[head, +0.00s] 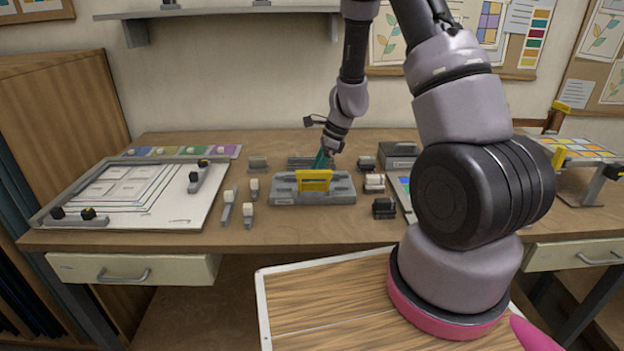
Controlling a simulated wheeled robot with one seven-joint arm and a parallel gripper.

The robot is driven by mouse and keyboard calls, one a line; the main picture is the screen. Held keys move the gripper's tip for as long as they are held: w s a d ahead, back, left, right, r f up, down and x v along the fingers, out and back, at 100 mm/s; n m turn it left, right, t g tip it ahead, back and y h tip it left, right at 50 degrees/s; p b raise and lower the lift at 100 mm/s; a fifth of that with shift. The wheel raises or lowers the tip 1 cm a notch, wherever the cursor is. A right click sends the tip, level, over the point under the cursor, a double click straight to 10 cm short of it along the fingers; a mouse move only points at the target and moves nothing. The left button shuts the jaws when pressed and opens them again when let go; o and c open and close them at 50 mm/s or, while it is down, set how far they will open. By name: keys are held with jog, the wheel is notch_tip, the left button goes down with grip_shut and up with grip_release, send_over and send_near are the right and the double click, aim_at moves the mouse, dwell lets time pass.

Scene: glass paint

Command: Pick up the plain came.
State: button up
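My gripper (323,160), with teal fingers, reaches down at the middle of the workbench (190,236). It is just behind a yellow piece (314,180) that stands on a grey holder (312,192). The fingertips are small and partly hidden there, so I cannot tell if they are open, shut or holding anything. I cannot make out for sure which thing is the plain came. Several small grey pieces with pale tops stand left of the holder, among them a longer one (227,208) and a short one (248,216).
A white board with stacked sheets (180,208) and black-knobbed clamps lies at the left. Small dark and pale blocks (384,208) stand right of the holder. A raised rack of coloured panes (585,149) is at the far right. My arm hides part of the bench's right side.

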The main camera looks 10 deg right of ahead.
grip_shut()
jog(key=shift+w, duration=0.1)
dwell(1.2)
